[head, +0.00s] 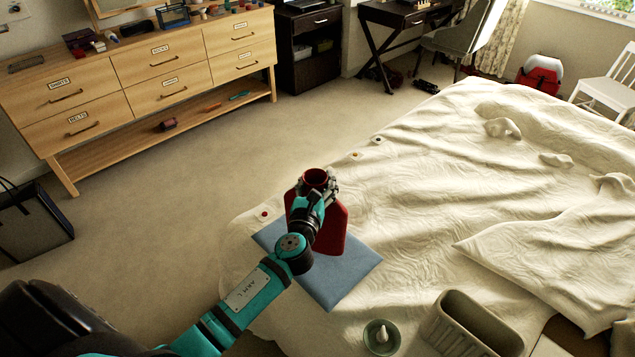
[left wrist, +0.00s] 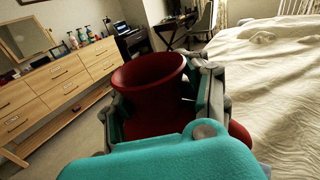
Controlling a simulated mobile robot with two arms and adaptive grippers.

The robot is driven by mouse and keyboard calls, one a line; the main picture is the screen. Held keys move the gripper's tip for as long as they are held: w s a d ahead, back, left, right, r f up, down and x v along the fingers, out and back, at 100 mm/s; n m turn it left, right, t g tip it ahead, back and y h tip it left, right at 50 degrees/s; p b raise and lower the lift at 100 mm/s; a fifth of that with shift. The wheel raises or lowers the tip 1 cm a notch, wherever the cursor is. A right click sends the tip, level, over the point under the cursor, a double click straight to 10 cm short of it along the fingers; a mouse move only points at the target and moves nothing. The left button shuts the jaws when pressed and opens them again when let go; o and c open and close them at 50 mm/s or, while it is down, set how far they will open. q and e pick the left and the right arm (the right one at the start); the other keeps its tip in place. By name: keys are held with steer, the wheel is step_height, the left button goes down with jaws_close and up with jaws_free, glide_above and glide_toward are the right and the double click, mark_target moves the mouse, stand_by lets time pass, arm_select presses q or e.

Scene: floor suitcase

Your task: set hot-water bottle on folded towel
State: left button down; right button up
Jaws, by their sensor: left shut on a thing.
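The dark red hot-water bottle (head: 332,228) is in my left gripper (head: 318,187), held with its funnel mouth up. The gripper is shut around its neck. In the left wrist view the red funnel mouth (left wrist: 150,70) sits between the fingers (left wrist: 158,100). The blue folded towel (head: 335,278) lies on the near left edge of the bed. The bottle is over the towel's upper part in the head view; I cannot tell whether its base touches the towel. My arm hides part of both. My right gripper is not in view.
The towel lies on a rumpled cream bed (head: 420,200). A grey-green bin (head: 470,325) and a small green dish (head: 381,337) are at the near edge. A wooden dresser (head: 140,80) stands at the back left, with open carpet between.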

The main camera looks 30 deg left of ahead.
arm_select(q)
steer(key=x, duration=0.3)
steer(key=shift+s+a, duration=0.1)
steer(key=shift+a, duration=0.2)
step_height(320, 180, down, 4)
steer(key=shift+r+b, duration=0.2)
steer(key=shift+b, duration=0.6)
steer(key=shift+f, duration=0.1)
steer(key=c, duration=1.1)
jaws_free()
steer(key=o, duration=0.7)
steer(key=shift+f, duration=0.1)
